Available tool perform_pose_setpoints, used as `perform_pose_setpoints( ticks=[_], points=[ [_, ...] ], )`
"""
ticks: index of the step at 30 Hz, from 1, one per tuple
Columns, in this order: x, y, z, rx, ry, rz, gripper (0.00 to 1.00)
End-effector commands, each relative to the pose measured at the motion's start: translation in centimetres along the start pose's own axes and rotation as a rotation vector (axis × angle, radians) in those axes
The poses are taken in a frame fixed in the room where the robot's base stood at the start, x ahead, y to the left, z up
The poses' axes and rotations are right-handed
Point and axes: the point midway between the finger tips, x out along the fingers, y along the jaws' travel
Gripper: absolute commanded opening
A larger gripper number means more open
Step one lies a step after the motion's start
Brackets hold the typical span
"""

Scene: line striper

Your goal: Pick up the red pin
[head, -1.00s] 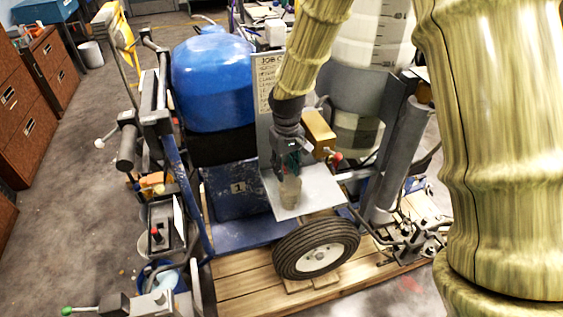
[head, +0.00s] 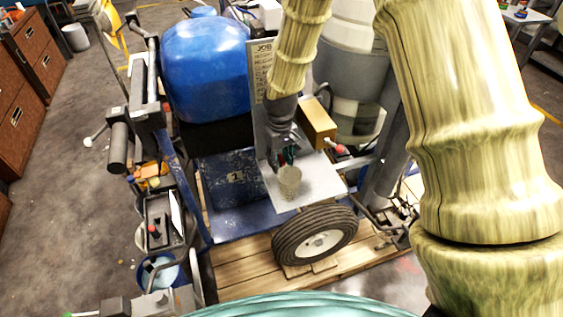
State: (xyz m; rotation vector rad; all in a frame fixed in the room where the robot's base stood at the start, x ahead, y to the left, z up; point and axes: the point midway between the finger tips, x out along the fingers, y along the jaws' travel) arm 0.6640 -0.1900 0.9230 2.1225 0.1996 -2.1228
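My gripper (head: 284,156) points down over a grey metal shelf on the line striper, just behind or above a small beige cup (head: 289,184). Its fingers are small, dark and partly hidden, so I cannot tell whether they are open or shut. Small green and reddish bits show between the gripper and the cup; I cannot make out what they are. A red-tipped piece (head: 340,149) sticks out at the right of a gold box. Another red knob (head: 154,231) stands in a grey tray at the left. I cannot tell which red part is the pin.
The metal shelf (head: 318,178) sits above a black wheel (head: 316,236). The gold box (head: 317,122) is close to the right of my gripper. An upright lettered board (head: 262,72) and a blue tank (head: 206,66) stand behind and left. Open floor lies at far left.

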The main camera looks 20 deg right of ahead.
Motion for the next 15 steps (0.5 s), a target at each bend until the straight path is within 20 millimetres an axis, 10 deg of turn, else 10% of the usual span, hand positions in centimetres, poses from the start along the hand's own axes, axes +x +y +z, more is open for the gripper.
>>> perform_pose_setpoints(
  ticks=[15],
  points=[
    [4.0,0.2,0.0,-0.003,-0.001,-0.001,0.34]
  ],
)
